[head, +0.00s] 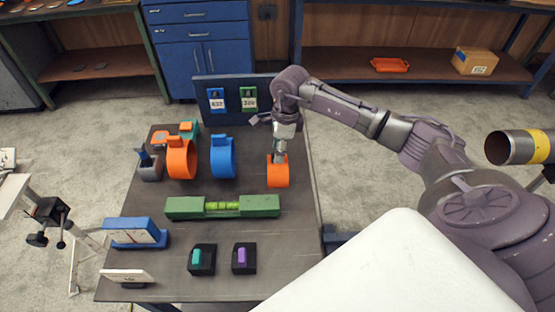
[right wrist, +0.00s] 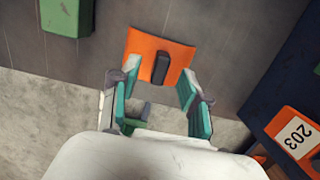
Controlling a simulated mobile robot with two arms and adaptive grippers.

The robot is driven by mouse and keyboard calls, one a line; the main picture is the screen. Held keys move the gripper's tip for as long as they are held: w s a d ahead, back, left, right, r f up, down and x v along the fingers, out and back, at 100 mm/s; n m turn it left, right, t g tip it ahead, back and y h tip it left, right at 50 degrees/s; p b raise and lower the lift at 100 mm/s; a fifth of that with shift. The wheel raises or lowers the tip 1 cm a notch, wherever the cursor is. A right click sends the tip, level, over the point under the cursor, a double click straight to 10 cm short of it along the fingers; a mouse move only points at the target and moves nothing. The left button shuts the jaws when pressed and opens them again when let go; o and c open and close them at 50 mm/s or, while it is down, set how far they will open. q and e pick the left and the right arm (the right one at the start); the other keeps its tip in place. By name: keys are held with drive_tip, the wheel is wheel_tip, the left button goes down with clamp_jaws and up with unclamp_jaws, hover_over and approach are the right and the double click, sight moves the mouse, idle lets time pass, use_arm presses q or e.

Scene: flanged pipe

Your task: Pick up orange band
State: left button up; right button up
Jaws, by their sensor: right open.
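A short, curved orange band (head: 278,175) stands near the right edge of the dark table. My right gripper (head: 280,153) points down right above it, with its fingers open. In the right wrist view, the orange band (right wrist: 143,48) shows as an orange patch with a dark raised grip (right wrist: 160,68) in its middle. The teal fingertips of my right gripper (right wrist: 158,88) are spread on either side of that grip; I cannot tell whether they touch the band. A larger orange ring (head: 181,158) stands farther left. My left gripper is not in view.
A blue ring (head: 222,157) stands left of my right gripper. A green level (head: 222,206) lies in front. A dark panel (head: 236,117) with numbered tags stands behind. Two black holders (head: 202,259) with coloured pieces sit near the front. A flanged pipe (head: 518,147) is at far right.

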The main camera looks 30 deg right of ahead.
drive_tip(key=shift+w+a+f, duration=0.1)
drive_tip(key=shift+a+f, duration=0.05)
drive_tip(key=shift+f, duration=1.1)
clamp_jaws()
drive_tip(key=shift+r, duration=0.15)
